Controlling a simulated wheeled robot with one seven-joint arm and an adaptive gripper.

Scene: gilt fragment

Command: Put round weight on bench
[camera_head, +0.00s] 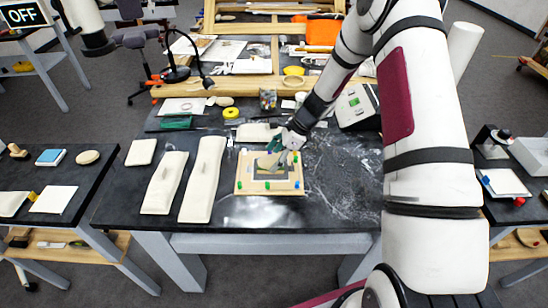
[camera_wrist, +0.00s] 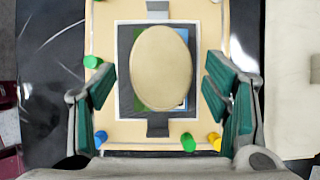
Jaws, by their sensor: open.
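The round weight, a beige disc (camera_wrist: 160,68), lies on a wooden board (camera_wrist: 105,30) with coloured pegs, over a dark-framed picture. In the head view the weight (camera_head: 268,162) is partly hidden by my gripper, and the board (camera_head: 250,187) rests on the black bench (camera_head: 340,185). My gripper (camera_head: 277,150) is above the board. In the wrist view its green-padded fingers (camera_wrist: 158,88) are open, one to each side of the disc's near half, with a gap on both sides. Nothing is held.
Long cream pads (camera_head: 203,180) lie left of the board. A yellow roll (camera_head: 231,112), a green tray (camera_head: 176,122) and a white device (camera_head: 356,105) stand towards the back. The bench is bare to the right of the board and along its front edge.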

